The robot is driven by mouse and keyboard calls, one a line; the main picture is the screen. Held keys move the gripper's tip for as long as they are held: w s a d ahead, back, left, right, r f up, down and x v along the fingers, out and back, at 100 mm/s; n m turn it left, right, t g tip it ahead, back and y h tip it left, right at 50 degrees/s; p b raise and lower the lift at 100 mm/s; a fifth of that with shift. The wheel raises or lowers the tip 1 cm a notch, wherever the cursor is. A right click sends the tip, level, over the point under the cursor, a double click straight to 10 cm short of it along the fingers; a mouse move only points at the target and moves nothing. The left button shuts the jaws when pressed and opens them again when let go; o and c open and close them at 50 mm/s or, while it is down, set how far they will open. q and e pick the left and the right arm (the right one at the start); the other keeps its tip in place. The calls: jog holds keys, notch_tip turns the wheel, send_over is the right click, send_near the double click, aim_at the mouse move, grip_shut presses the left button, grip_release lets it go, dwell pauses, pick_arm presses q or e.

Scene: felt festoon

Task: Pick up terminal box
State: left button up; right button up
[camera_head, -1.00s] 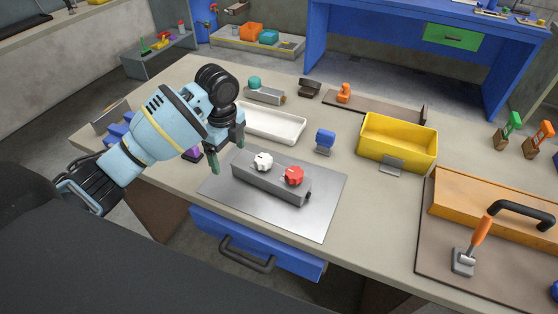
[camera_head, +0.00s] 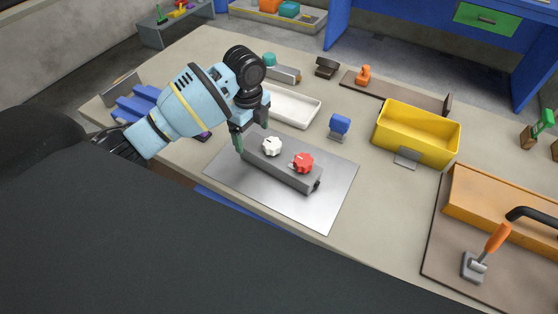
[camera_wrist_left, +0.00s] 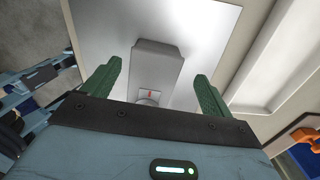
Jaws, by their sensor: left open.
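The grey terminal box (camera_head: 282,173), a long low block with a white knob (camera_head: 271,146) and a red knob (camera_head: 303,162) on top, lies on a metal plate (camera_head: 325,205). My left gripper (camera_head: 252,128) is open and empty, at the box's far-left end. In the left wrist view the box (camera_wrist_left: 158,65) lies in line with the gap between the two green fingers of my left gripper (camera_wrist_left: 158,71). I cannot tell whether either finger touches it. My right gripper is not in view.
A white tray (camera_head: 307,122) lies just behind the box. A blue block on a stand (camera_head: 339,124) and a yellow bin (camera_head: 418,138) stand to the right. An orange-handled tool (camera_head: 487,252) is on a brown board at front right. The bench right of the plate is clear.

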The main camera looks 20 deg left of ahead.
aim_at(252, 141)
pick_arm(q)
jog(key=f, duration=0.3)
jog(key=shift+s+d+f, duration=0.1)
jog(key=shift+s+f, duration=0.25)
jog(key=shift+s, duration=0.05)
jog(key=shift+f, duration=0.5)
jog(key=c, duration=1.3)
jog(key=shift+w, duration=0.1)
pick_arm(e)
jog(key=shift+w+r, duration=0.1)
pick_arm(q)
jog(key=shift+r, duration=0.15)
